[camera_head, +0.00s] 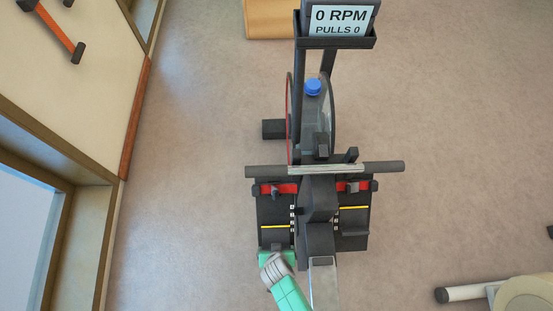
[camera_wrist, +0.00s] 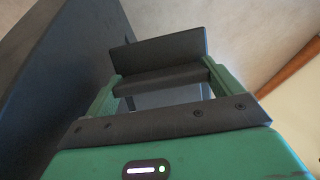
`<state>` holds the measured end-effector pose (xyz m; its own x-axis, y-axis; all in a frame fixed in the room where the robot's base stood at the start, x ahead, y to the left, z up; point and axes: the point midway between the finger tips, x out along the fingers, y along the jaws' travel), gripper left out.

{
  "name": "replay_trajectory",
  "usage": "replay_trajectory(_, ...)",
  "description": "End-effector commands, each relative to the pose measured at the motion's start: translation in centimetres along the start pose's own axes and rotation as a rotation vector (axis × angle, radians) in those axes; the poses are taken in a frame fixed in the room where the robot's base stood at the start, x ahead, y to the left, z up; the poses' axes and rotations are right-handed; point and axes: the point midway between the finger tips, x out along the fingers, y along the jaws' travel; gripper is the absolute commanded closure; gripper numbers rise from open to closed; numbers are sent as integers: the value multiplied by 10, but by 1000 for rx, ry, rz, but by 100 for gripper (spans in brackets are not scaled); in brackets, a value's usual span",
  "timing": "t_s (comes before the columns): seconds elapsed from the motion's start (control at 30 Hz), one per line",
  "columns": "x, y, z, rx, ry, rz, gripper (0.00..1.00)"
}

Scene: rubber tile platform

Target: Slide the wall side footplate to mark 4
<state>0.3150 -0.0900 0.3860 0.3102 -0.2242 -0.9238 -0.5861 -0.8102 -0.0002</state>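The wall side footplate (camera_head: 273,224) is the dark left plate of the rowing machine, with a red strap (camera_head: 276,189) and a yellow line (camera_head: 275,227) across it. My gripper (camera_head: 277,254) is at the near end of this plate. In the wrist view my gripper's green fingers (camera_wrist: 163,82) stand wide apart, with dark bars across and beyond the gap. I cannot tell whether the fingers touch these bars. Number marks are too small to read; my gripper covers part of the left plate.
The handle (camera_head: 380,168) lies across the machine above the straps. The rail (camera_head: 325,285) runs toward me beside my arm. A display (camera_head: 340,20) reads 0 RPM. The wall (camera_head: 85,80) is at left. Open floor (camera_head: 190,190) lies between wall and machine.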

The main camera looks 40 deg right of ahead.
Motion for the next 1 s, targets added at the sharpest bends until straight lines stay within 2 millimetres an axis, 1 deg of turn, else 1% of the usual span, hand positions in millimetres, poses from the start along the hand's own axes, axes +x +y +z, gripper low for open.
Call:
replay_trajectory(0.03,0,0,0,0,0,0,26)
replay_trajectory(0.07,0,0,0,0,0,0,31)
replay_trajectory(0.1,0,0,0,0,0,0,39)
replay_trajectory(0.17,0,0,0,0,0,0,50)
replay_trajectory(0.27,-3,0,-6,0,1,0,50)
replay_trajectory(0.4,-15,0,-34,0,2,0,50)
replay_trajectory(0.5,-19,-1,-51,0,3,0,50)
replay_trajectory(0.6,-20,0,-60,0,2,0,50)
replay_trajectory(0.93,-20,-1,-65,0,6,-1,50)
replay_trajectory(0.97,-21,-1,-65,0,6,-1,3)
replay_trajectory(1.0,-21,-1,-65,0,6,-1,0)
